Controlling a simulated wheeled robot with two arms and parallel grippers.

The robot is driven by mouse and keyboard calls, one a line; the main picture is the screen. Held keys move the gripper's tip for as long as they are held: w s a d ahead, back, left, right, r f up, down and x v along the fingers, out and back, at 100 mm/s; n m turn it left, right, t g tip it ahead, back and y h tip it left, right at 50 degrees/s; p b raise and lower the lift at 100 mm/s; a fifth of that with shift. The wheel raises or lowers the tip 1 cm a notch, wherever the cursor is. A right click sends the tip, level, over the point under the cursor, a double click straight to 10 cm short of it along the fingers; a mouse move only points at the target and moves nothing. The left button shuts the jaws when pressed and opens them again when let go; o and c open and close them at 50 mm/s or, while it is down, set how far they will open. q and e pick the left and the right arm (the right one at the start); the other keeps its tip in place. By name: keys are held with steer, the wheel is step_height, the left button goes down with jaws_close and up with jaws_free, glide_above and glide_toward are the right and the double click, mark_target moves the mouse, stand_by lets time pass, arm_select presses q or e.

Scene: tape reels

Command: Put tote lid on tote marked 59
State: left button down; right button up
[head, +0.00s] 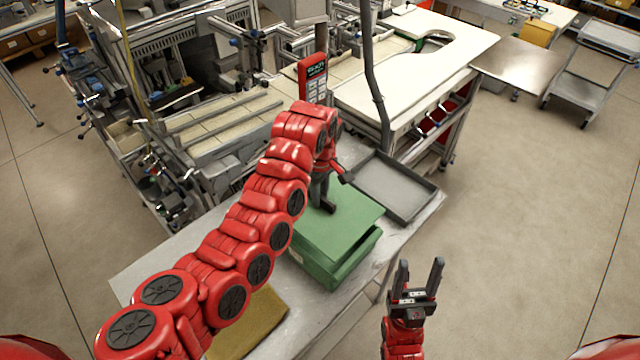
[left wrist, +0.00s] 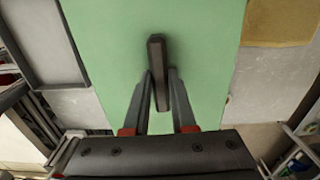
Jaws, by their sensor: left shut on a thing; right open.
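The green tote lid (head: 340,224) lies over the green tote (head: 334,275) on the metal table, slightly turned against the tote's rim. I cannot tell whether it rests fully on the rim. A small white label shows on the tote's side, too small to read. My left gripper (head: 322,200) is above the lid, shut on its dark handle (left wrist: 157,75), which stands between the fingers in the left wrist view; the lid (left wrist: 200,30) fills the middle there. My right gripper (head: 420,274) is open and empty, right of the table's edge.
A grey tray (head: 436,207) sits on the table (head: 150,272) behind the tote. A yellow-brown mat (head: 262,322) lies at the near side, partly behind my left arm. A red device with a screen (head: 312,80) stands at the back.

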mark_target(320, 212)
arm_select(q)
steer(key=shift+s+f, duration=0.15)
steer(key=shift+f, duration=0.65)
step_height(320, 212, down, 5)
steer(key=shift+r+b, duration=0.2)
steer(key=shift+b, duration=0.4)
steer(key=shift+f+b, duration=0.35)
steer(key=shift+f, duration=0.15)
steer(key=c, duration=0.7)
jaws_free()
steer(key=shift+o, duration=0.2)
steer(key=shift+r, duration=0.1)
